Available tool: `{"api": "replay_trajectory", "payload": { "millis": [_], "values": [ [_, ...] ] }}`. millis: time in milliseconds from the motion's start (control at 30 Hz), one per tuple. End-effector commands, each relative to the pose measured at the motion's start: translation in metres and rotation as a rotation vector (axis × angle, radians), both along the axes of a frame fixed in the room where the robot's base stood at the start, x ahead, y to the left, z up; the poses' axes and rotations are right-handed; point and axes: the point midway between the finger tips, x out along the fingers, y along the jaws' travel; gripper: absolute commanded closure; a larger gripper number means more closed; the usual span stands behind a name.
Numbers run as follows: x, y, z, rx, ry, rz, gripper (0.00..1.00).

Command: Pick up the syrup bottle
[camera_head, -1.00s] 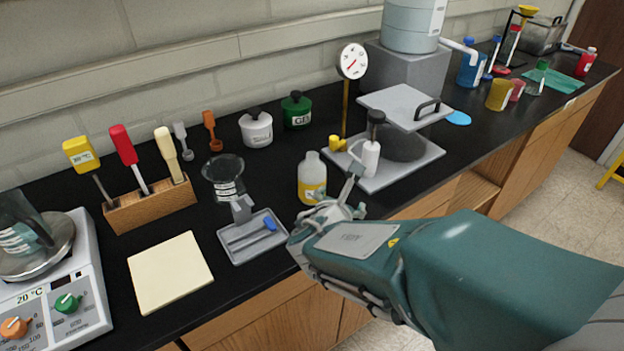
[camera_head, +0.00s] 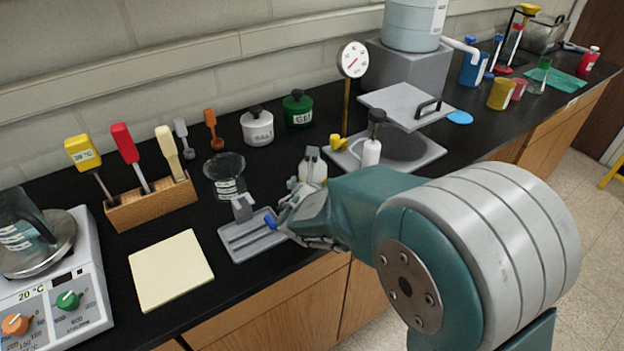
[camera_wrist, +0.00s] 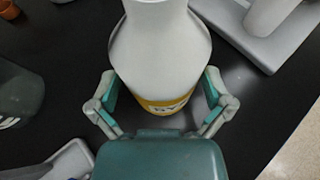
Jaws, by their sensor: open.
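The syrup bottle is white with a yellow label; in the wrist view the bottle (camera_wrist: 160,45) stands large between my gripper's (camera_wrist: 160,98) two open fingers. One finger is on each side of it, and I cannot tell whether either touches. In the head view my gripper (camera_head: 298,168) is at the bottle (camera_head: 318,172) and my arm hides its lower part. The bottle stands upright on the black counter.
A cream pad (camera_head: 170,270) lies at front left.

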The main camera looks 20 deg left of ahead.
Motion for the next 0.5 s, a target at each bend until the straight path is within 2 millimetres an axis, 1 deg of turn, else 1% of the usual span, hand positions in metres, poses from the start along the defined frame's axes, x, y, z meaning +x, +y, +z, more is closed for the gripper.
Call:
{"api": "replay_trajectory", "payload": {
  "millis": [33,100,333,367,400,467,500],
  "values": [
    [0.0057,0.0006,-0.0027,-0.001,0.001,-0.001,0.00],
    [0.0094,0.0012,-0.0046,-0.001,0.001,-0.001,0.00],
    [0.0101,0.0015,-0.0046,0.000,0.001,0.000,0.00],
    [0.0100,0.0015,-0.0045,0.000,0.001,0.000,0.13],
    [0.0100,0.0015,-0.0045,0.000,0.001,0.000,0.31],
    [0.0100,0.0015,-0.0045,0.000,0.001,0.000,0.58],
    [0.0100,0.0015,-0.0045,0.000,0.001,0.000,0.68]
  ]
}}
